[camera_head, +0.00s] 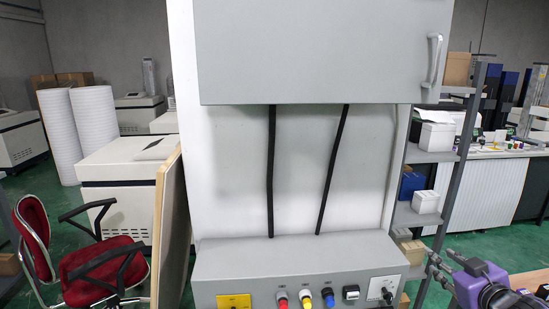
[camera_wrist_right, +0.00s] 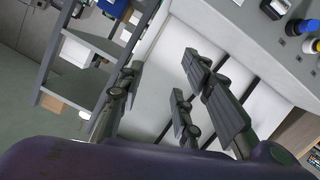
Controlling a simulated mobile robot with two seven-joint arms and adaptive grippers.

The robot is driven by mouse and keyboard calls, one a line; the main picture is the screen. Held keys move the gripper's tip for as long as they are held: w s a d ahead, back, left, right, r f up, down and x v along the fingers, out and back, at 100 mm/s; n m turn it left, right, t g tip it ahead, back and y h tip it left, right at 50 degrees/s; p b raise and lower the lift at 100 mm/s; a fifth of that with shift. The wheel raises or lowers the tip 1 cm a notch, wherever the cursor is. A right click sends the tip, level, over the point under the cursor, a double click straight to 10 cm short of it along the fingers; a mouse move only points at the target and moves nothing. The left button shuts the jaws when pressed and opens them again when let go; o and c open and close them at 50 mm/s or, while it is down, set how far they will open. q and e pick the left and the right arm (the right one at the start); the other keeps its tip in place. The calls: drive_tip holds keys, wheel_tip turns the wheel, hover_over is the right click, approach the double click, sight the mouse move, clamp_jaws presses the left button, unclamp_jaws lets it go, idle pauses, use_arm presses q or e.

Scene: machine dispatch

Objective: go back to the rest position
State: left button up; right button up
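My right gripper (camera_head: 436,268), with a purple body and dark fingers, is at the lower right of the head view, beside the right end of the machine's control box (camera_head: 300,256). In the right wrist view the gripper (camera_wrist_right: 165,92) has its dark finger pads spread apart, with nothing between them. The pale machine panel (camera_wrist_right: 158,105) shows behind the fingers. My left gripper is not in view.
The grey machine cabinet (camera_head: 320,50) has a handle (camera_head: 434,60) on its right. Grey shelves (camera_head: 432,157) with boxes stand right of it. A red chair (camera_head: 105,268) and a leaning board (camera_head: 170,230) are at the left. Green floor shows at the left.

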drive_tip(key=s+a+f+g, duration=0.1)
drive_tip(key=s+a+f, duration=0.5)
drive_tip(key=f, duration=0.4)
drive_tip(key=s+a+f+g, duration=0.1)
drive_tip(key=s+a+f, duration=0.3)
drive_tip(key=s+f, duration=0.6)
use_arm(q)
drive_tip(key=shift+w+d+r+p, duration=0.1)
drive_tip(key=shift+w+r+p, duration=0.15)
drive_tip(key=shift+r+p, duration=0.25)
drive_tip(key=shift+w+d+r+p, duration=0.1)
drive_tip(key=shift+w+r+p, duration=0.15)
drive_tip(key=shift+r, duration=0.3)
use_arm(e)
drive_tip(key=s+a+f+m+g, duration=0.1)
drive_tip(key=s+a+f, duration=0.3)
drive_tip(key=s, duration=0.3)
drive_tip(key=s+a+f+m+g, duration=0.1)
drive_tip(key=s+a+f, duration=0.4)
drive_tip(key=s, duration=0.3)
drive_tip(key=s+a+f+m+g+y, duration=0.1)
drive_tip(key=s+a+f, duration=0.3)
drive_tip(key=s, duration=0.4)
drive_tip(key=shift+s+a+f+g, duration=0.15)
drive_tip(key=shift+f+g, duration=0.1)
drive_tip(key=shift+g, duration=0.35)
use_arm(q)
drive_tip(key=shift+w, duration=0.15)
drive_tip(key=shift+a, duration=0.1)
